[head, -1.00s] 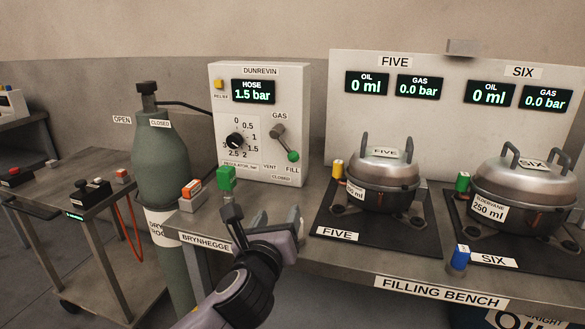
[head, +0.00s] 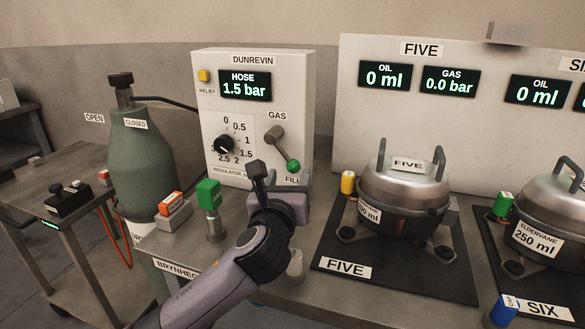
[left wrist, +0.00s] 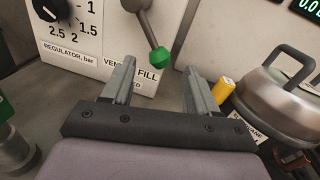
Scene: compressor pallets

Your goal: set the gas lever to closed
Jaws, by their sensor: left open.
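The gas lever (head: 285,150) is a grey handle with a green knob on the front of the white Dunrevin panel (head: 262,100). It slants down to the right, its knob by the FILL label. In the left wrist view its green knob (left wrist: 159,57) shows just beyond and between the fingertips. The VENT label is at left there, and the CLOSED label is partly hidden by a finger. My left gripper (head: 279,178) is open and empty, in front of and slightly below the knob; no contact is visible. My right gripper is not in view.
A green-topped fitting (head: 208,195) and a red-and-white block (head: 172,207) stand left of my gripper. Pot FIVE (head: 405,185) and a yellow cylinder (head: 348,182) stand to the right. The regulator dial (head: 224,145) is left of the lever. A gas cylinder (head: 140,165) stands farther left.

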